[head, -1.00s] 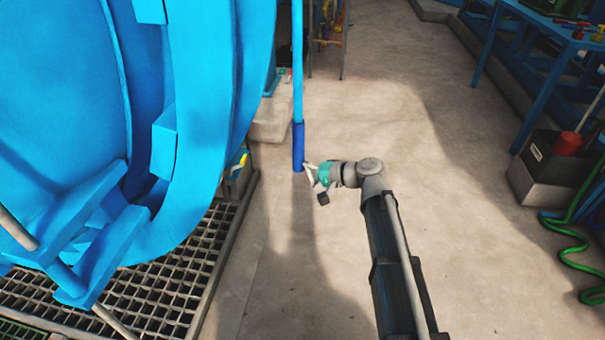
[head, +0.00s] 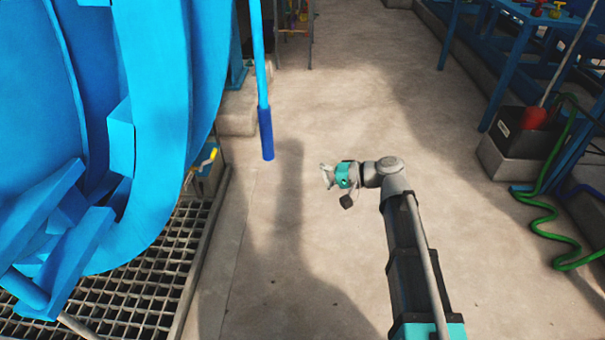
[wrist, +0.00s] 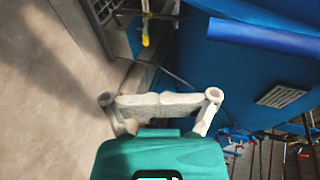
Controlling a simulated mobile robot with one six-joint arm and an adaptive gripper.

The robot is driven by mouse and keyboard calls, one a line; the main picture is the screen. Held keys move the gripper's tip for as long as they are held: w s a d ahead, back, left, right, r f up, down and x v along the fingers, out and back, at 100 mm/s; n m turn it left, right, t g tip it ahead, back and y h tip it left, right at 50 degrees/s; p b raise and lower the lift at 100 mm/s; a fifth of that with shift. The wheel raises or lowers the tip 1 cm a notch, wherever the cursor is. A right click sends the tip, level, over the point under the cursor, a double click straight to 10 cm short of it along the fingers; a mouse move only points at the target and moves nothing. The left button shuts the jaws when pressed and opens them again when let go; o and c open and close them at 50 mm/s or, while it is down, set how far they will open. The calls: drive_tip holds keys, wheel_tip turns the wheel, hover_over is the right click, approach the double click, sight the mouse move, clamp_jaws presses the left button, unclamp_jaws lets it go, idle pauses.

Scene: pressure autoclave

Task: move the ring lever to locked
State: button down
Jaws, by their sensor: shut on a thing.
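The ring lever is a light blue rod with a dark blue grip (head: 266,135), hanging beside the big blue autoclave ring (head: 165,150). What looks like the grip also crosses the upper right of the wrist view as a blue bar (wrist: 265,38). My gripper (head: 326,176) is to the right of the grip's lower end, with a gap of bare floor between them in the head view. In the wrist view, the pale fingers of my gripper (wrist: 160,105) are drawn together, and I see nothing held between them.
A floor grating (head: 130,300) lies below the ring at the left. A blue table (head: 520,15) and a dark box with a red part (head: 520,135) stand at the right, near a green hose (head: 545,235). The floor around my arm is clear.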

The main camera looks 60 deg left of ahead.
drive_tip(key=shift+w+d+f, duration=0.15)
drive_tip(key=shift+w+d, duration=0.4)
drive_tip(key=shift+d, duration=0.05)
idle(0.3)
drive_tip(key=w+d+m+t+h+p, duration=0.1)
drive_tip(key=w+d+t+p, duration=0.2)
drive_tip(key=w+d, duration=0.6)
drive_tip(key=w+d+m+t+h+p, duration=0.2)
drive_tip(key=w+d+p, duration=0.15)
drive_tip(key=d, duration=0.95)
drive_tip(key=w+d+m+t+h+p, duration=0.1)
drive_tip(key=w+d+t+p, duration=0.15)
drive_tip(key=w+d, duration=0.7)
drive_tip(key=s+d+r+m+t+h+p, duration=0.1)
drive_tip(key=d+r+m+h+p, duration=0.2)
drive_tip(key=d, duration=1.5)
drive_tip(key=s+d+m+t+h+p, duration=0.15)
drive_tip(key=d+h+p, duration=0.3)
drive_tip(key=d, duration=1.35)
wheel_tip(320, 180, up, 38)
drive_tip(key=p, duration=3.7)
drive_tip(key=shift+w+m+y+p, duration=0.15)
drive_tip(key=shift+m+y+p, duration=0.2)
drive_tip(key=shift+y+p, duration=0.1)
